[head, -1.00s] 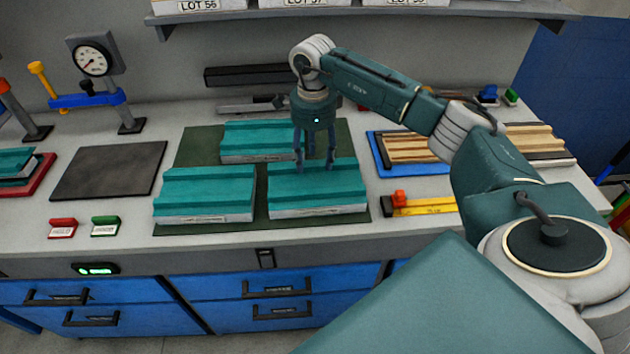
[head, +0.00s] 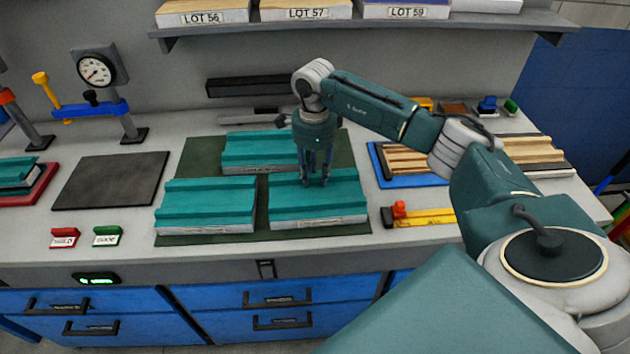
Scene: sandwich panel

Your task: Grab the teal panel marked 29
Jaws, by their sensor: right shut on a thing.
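Three teal ribbed panels lie on a dark green mat (head: 200,150): one at the back (head: 250,148), one at front left (head: 205,203) and one at front right (head: 335,203). Each has a pale front edge with a label too small to read, so I cannot tell which is marked 29. My right gripper (head: 316,182) points straight down at the front right panel, its fingers close together and shut on that panel's raised rib. The panel rests flat on the mat. My left gripper is not in view.
A blue tray with wooden strips (head: 400,182) and a yellow tool (head: 425,216) lie to the right. A black mat (head: 110,180), red and green label blocks (head: 107,236) and a dial gauge stand (head: 100,68) are to the left. A shelf (head: 350,32) hangs above.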

